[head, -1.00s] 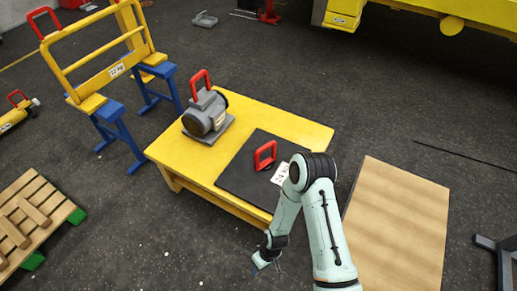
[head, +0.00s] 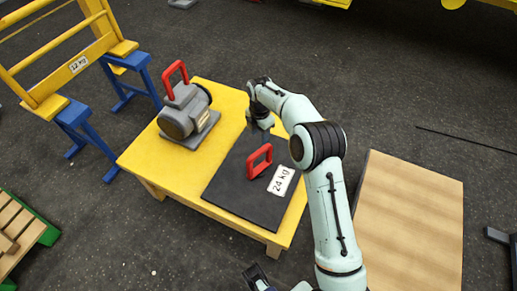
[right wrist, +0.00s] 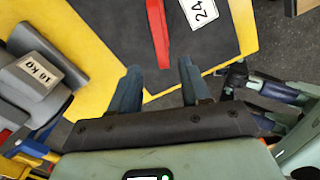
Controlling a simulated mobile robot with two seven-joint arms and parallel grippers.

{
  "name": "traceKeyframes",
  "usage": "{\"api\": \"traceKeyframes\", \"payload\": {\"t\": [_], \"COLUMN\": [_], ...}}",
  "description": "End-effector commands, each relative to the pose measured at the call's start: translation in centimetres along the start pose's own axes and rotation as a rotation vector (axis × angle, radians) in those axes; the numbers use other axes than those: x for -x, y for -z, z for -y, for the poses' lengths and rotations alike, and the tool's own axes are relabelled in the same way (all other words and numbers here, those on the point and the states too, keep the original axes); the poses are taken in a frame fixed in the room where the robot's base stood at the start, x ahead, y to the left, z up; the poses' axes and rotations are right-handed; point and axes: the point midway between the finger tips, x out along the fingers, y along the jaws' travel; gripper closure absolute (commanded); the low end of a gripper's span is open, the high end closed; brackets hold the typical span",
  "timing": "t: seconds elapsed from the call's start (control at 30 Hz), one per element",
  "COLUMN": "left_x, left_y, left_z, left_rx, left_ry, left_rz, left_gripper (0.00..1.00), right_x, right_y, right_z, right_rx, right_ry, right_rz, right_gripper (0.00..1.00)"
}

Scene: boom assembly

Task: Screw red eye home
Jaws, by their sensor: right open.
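A red eye (head: 260,160) stands on a black plate (head: 232,182) with a white "24 kg" label. It also shows edge-on in the right wrist view (right wrist: 157,32). How deep it is screwed in cannot be seen. My right gripper (head: 262,133) is above the plate, just behind the eye in the head view. In the right wrist view its fingers (right wrist: 159,82) are open and empty, with the eye ahead of the gap and apart from them. A dark part at the bottom of the head view seems to belong to my left arm (head: 256,277); its jaws are unclear.
The plate lies on a yellow table (head: 140,155). A grey motor (head: 185,112) with its own red eye (head: 175,78) stands at the left. A yellow frame (head: 75,65) on blue trestles is farther left. A wooden board (head: 410,225) lies right of my arm.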

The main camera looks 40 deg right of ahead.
Motion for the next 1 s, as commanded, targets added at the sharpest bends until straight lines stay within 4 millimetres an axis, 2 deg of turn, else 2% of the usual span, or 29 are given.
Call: {"api": "traceKeyframes", "payload": {"t": [0.03, 0.2, 0.4, 0.6, 0.9, 0.97, 1.0], "left_x": [-0.3, -0.7, -1.0, -1.1, -1.1, -1.1, -1.1], "left_y": [0.1, 0.4, 0.6, 0.7, 0.7, 0.7, 0.7], "left_z": [0.0, 0.1, 0.1, 0.1, 0.1, 0.1, 0.1], "left_rx": [0.0, -0.001, -0.002, -0.003, -0.003, -0.003, -0.002], "left_ry": [-0.001, -0.002, -0.004, -0.004, -0.004, -0.004, -0.004], "left_rz": [-0.002, -0.01, -0.016, -0.018, -0.018, -0.018, -0.018], "left_gripper": [0.57, 0.57, 0.57, 0.57, 0.57, 0.57, 0.57], "right_x": [-1.5, -5.2, -8.4, -9.8, -10.0, -10.0, -10.0], "right_y": [0.0, 0.0, 0.1, 0.0, 0.0, 0.0, 0.0], "right_z": [0.1, 0.1, 0.1, 0.0, 0.0, 0.0, 0.0], "right_rx": [0.0, -0.001, -0.001, -0.001, -0.002, -0.002, -0.002], "right_ry": [0.006, 0.005, 0.004, 0.001, 0.001, 0.001, 0.001], "right_rz": [-0.001, -0.001, -0.001, 0.0, -0.001, -0.001, -0.001], "right_gripper": [0.53, 0.53, 0.53, 0.53, 0.53, 0.73, 0.86]}}
